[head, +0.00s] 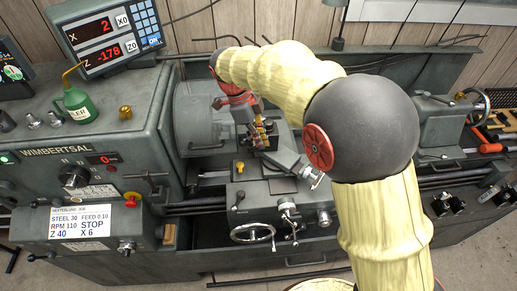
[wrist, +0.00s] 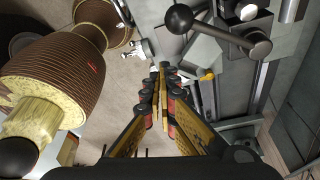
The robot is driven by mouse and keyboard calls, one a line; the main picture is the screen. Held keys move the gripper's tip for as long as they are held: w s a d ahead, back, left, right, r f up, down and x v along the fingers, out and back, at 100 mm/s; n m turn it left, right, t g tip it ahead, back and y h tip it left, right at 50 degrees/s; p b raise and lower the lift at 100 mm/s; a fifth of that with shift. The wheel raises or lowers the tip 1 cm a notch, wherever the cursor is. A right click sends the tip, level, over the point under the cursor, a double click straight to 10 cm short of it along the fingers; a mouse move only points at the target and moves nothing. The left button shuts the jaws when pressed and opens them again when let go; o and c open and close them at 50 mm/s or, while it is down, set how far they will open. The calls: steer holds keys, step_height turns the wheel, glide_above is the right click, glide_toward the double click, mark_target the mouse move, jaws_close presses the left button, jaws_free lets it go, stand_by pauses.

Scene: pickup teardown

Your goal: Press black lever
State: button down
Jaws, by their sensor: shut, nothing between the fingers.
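A black lever (wrist: 222,32) with a round ball at its left end and a thick round hub at its right shows at the top of the wrist view. It lies ahead and to the right of my gripper (wrist: 165,76), apart from the fingertips in the picture; the exact gap in depth cannot be told. My gripper's fingers come together at the tips and hold nothing. In the head view my gripper (head: 262,142) points down over the tool post area of the lathe, and I cannot make out this lever there.
The grey lathe has a headstock (head: 85,160) at left, a chuck guard (head: 200,115), a carriage handwheel (head: 252,233) and a tailstock (head: 440,125) at right. A green oil can (head: 77,106) stands on the headstock. A small yellow knob (wrist: 207,75) is close right of my fingertips.

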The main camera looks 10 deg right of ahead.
steer(key=v, duration=0.6)
steer(key=shift+w+r, duration=0.2)
steer(key=shift+r, duration=0.2)
